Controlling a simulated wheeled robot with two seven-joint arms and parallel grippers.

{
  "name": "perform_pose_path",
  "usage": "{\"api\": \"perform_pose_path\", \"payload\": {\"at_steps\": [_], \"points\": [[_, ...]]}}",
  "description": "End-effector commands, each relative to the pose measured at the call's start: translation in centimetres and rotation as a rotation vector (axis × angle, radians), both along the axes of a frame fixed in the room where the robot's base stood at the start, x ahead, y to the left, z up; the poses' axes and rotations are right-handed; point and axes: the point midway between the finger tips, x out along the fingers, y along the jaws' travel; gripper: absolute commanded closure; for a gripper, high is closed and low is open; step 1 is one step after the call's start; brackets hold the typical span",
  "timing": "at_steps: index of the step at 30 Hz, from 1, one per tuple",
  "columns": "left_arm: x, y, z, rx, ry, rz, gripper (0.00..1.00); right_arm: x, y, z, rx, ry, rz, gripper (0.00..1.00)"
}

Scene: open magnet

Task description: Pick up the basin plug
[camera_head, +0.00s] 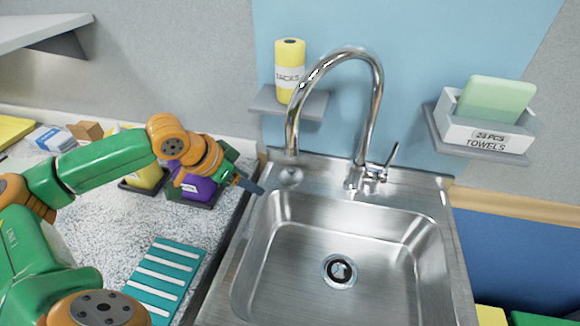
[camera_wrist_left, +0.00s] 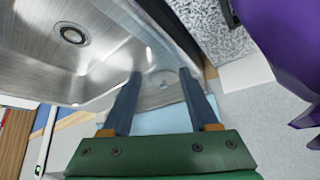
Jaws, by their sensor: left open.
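A round silvery disc (camera_head: 290,176), which looks like the basin plug, lies on the back left corner of the steel sink's rim (camera_head: 325,172), below the tap's spout. In the left wrist view the disc (camera_wrist_left: 160,82) shows faintly between the fingers, low in contrast against the steel. My left gripper (camera_head: 258,188) is open and empty, just left of the disc and apart from it in the head view. Its two blue fingers (camera_wrist_left: 161,74) point toward the sink in the wrist view. My right gripper is not in view.
The chrome tap (camera_head: 370,110) arches over the sink. The drain (camera_head: 340,271) is in the basin floor. A purple item (camera_head: 193,188) stands close by my left wrist. Shelves hold a yellow roll (camera_head: 290,70) and a towel box (camera_head: 487,125). A teal ribbed mat (camera_head: 165,280) lies left.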

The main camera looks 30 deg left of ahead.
Motion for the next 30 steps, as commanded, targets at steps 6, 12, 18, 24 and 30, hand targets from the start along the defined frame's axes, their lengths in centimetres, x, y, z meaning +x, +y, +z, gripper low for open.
{"api": "perform_pose_path", "payload": {"at_steps": [6, 12, 18, 24, 30], "points": [[3.7, -1.5, 0.5, -0.006, -0.001, -0.001, 0.40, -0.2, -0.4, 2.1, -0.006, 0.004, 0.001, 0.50], [7.2, -2.6, 0.4, -0.005, 0.000, 0.002, 0.40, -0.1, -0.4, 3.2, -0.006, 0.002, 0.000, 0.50], [9.2, -3.3, -0.2, -0.001, 0.003, 0.001, 0.40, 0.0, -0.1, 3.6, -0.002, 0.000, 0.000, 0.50], [11.1, -3.9, -3.6, 0.000, 0.003, 0.002, 0.40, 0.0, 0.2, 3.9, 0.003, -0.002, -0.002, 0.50], [11.4, -4.0, -4.2, 0.002, 0.000, 0.000, 0.40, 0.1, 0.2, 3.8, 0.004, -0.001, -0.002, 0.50]]}}
